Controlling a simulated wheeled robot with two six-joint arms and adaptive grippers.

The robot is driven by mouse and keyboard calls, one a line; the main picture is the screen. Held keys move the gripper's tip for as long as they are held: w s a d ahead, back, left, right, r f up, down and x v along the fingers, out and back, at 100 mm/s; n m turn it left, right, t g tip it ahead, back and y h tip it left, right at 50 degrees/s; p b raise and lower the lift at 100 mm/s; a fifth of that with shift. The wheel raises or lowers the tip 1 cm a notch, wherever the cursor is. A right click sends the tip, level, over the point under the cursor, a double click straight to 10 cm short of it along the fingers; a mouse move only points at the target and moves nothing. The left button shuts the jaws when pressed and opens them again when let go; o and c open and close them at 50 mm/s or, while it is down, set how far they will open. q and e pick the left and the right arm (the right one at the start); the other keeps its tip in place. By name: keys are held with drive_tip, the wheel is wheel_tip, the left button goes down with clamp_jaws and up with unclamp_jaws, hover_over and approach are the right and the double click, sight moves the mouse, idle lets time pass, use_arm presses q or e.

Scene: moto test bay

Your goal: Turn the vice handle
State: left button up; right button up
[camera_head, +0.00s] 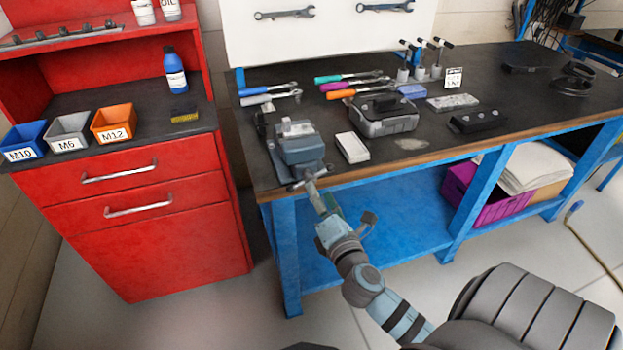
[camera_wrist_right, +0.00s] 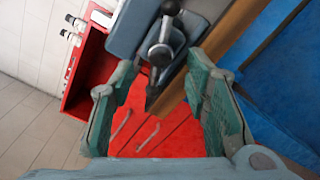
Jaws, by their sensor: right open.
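The blue-grey vice (camera_head: 297,150) is mounted at the front left corner of the workbench. Its handle (camera_head: 308,180) is a metal bar at the front of the vice. In the right wrist view the handle (camera_wrist_right: 162,52) shows as a bar with a round hub and a ball end, upright in the picture. My right gripper (camera_head: 318,196) is just in front of the handle. In the wrist view its two green fingers (camera_wrist_right: 160,66) are spread apart, with the lower part of the handle between or just beyond the tips; contact cannot be told. My left gripper is not in view.
The workbench (camera_head: 480,95) holds a white box (camera_head: 352,147), a dark grey case (camera_head: 385,115) and several coloured-handled tools behind the vice. A red cabinet (camera_head: 150,240) with bins stands at left. The blue lower shelf (camera_head: 390,215) lies behind my right arm.

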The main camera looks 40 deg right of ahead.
sight(309, 177)
drive_tip(key=x, duration=0.6)
clamp_jaws()
